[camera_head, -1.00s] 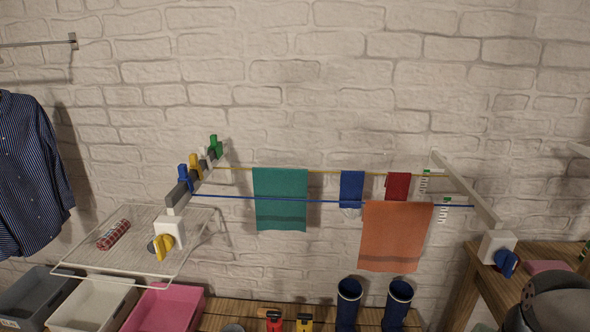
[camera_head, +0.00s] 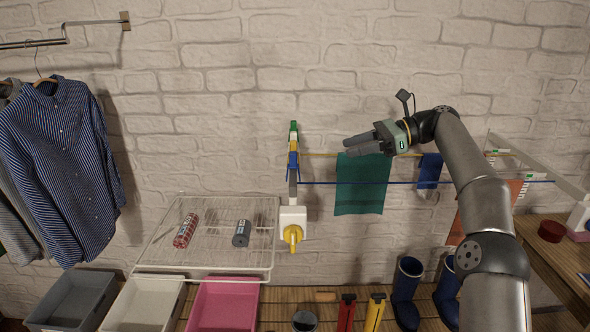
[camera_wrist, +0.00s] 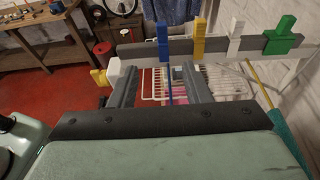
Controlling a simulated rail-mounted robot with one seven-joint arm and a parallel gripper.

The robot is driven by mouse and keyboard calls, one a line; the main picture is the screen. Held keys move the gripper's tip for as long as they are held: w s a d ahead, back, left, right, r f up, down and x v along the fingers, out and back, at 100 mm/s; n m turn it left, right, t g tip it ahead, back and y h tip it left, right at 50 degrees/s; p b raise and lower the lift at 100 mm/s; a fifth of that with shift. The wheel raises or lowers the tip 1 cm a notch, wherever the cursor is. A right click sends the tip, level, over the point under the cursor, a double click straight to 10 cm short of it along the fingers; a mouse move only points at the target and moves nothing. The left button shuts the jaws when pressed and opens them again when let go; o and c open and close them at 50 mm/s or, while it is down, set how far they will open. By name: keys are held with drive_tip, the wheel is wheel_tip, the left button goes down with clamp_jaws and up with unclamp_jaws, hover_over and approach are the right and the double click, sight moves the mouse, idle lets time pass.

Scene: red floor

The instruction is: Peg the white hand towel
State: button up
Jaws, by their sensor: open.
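I cannot make out a white hand towel in either view. In the head view a teal towel (camera_head: 362,195) and a small blue cloth (camera_head: 430,170) hang on the lines, and an orange towel (camera_head: 514,189) is mostly hidden behind my arm. The blue peg (camera_wrist: 162,42), yellow peg (camera_wrist: 198,38), white peg (camera_wrist: 235,35) and green peg (camera_wrist: 282,38) sit in a row on the grey rail in the wrist view. My gripper (camera_head: 352,144) is open and empty, right of the peg rail and above the teal towel. In the wrist view its fingers (camera_wrist: 160,80) point toward the blue peg.
A wire shelf (camera_head: 160,262) at left holds a red checked roll (camera_head: 185,231) and a dark cylinder (camera_head: 241,233). A yellow knob (camera_head: 293,234) is on the white end block. Bins and blue boots (camera_head: 405,290) stand below. A striped shirt (camera_head: 62,170) hangs far left.

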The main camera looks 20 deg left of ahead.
sight(293, 167)
drive_tip(key=shift+w+a+r+b+x, duration=0.1)
drive_tip(key=shift+b+x, duration=0.1)
drive_tip(key=shift+x, duration=2.7)
drive_tip(key=shift+w+a+r+b+x, duration=0.1)
drive_tip(key=shift+r+b+x, duration=0.05)
drive_tip(key=shift+x, duration=2.7)
drive_tip(key=shift+w+r+b+x, duration=0.1)
drive_tip(key=shift+b+x, duration=0.1)
drive_tip(key=shift+x, duration=2.7)
clamp_jaws()
